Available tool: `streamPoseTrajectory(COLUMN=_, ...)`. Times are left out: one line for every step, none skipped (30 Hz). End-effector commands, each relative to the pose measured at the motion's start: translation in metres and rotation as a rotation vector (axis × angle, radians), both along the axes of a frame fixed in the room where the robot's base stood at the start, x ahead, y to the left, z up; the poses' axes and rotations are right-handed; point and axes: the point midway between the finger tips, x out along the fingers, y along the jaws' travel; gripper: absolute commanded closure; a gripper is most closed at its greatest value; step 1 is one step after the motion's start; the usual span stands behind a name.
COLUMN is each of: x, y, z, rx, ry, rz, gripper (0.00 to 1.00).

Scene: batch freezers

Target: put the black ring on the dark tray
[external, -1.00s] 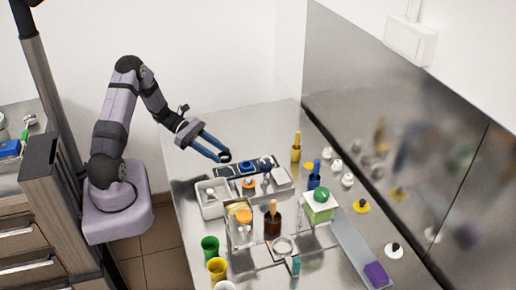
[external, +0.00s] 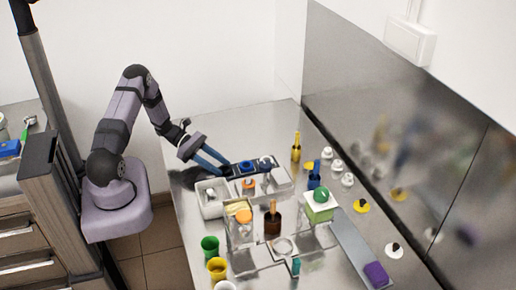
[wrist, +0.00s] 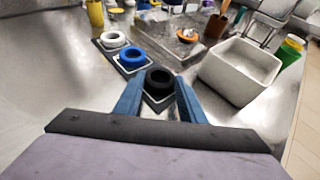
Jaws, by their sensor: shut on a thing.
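The black ring (wrist: 158,78) is held between the two blue fingertips of my gripper (wrist: 158,88) in the wrist view. It is over the nearest square of the dark tray (wrist: 126,72); I cannot tell whether it touches the surface. A blue ring (wrist: 132,57) lies on the middle square and a white ring (wrist: 113,39) on the far one. In the external view my gripper (external: 228,171) points down to the left end of the dark tray, and the black ring is hard to make out there against it.
A white open box (wrist: 238,72) stands close to the right of my fingers. A yellow-handled tool (external: 296,147), bottles and cups crowd the bench farther off. Bare steel lies left of the tray.

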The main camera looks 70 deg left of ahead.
Motion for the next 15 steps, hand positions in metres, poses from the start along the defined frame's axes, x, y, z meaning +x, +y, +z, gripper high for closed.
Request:
streamPoseTrajectory(x=0.0, y=0.0001, z=0.0001, rx=0.0, ry=0.0, rz=0.0, gripper=0.84)
streamPoseTrajectory(x=0.0, y=0.0001, z=0.0001, rx=0.0, ry=0.0, rz=0.0, gripper=0.84)
streamPoseTrajectory(x=0.0001, y=0.0001, z=-0.0003, rx=0.0, ry=0.0, rz=0.0, gripper=0.84)
streamPoseTrajectory(x=0.0, y=0.0, z=-0.001, rx=0.0, ry=0.0, rz=0.0, gripper=0.84)
streamPoseTrajectory(x=0.0, y=0.0, z=-0.0018, rx=0.0, ry=0.0, rz=0.0, gripper=0.84)
streamPoseTrajectory(x=0.0, y=0.0, z=-0.0032, rx=0.0, ry=0.0, rz=0.0, gripper=0.84)
streamPoseTrajectory(x=0.0, y=0.0, z=-0.0042, rx=0.0, ry=0.0, rz=0.0, gripper=0.84)
streamPoseTrajectory(x=0.0001, y=0.0001, z=-0.005, rx=0.0, ry=0.0, rz=0.0, gripper=0.84)
streamPoseTrajectory(x=0.0001, y=0.0001, z=-0.0052, rx=0.0, ry=0.0, rz=0.0, gripper=0.61)
streamPoseTrajectory(x=0.0001, y=0.0002, z=-0.0045, rx=0.001, ry=0.001, rz=0.0, gripper=0.54)
streamPoseTrajectory(x=0.0, y=0.0002, z=-0.0045, rx=0.001, ry=0.001, rz=0.0, gripper=0.47)
streamPoseTrajectory(x=-0.0001, y=-0.0002, z=-0.0047, rx=0.0, ry=0.001, rz=-0.001, gripper=0.45)
streamPoseTrajectory(x=-0.0003, y=-0.0003, z=-0.0048, rx=0.0, ry=0.001, rz=-0.001, gripper=0.45)
streamPoseTrajectory(x=-0.0004, y=-0.0006, z=-0.005, rx=0.001, ry=0.002, rz=-0.002, gripper=0.45)
streamPoseTrajectory(x=-0.0006, y=-0.0008, z=-0.0051, rx=0.0, ry=0.003, rz=-0.002, gripper=0.45)
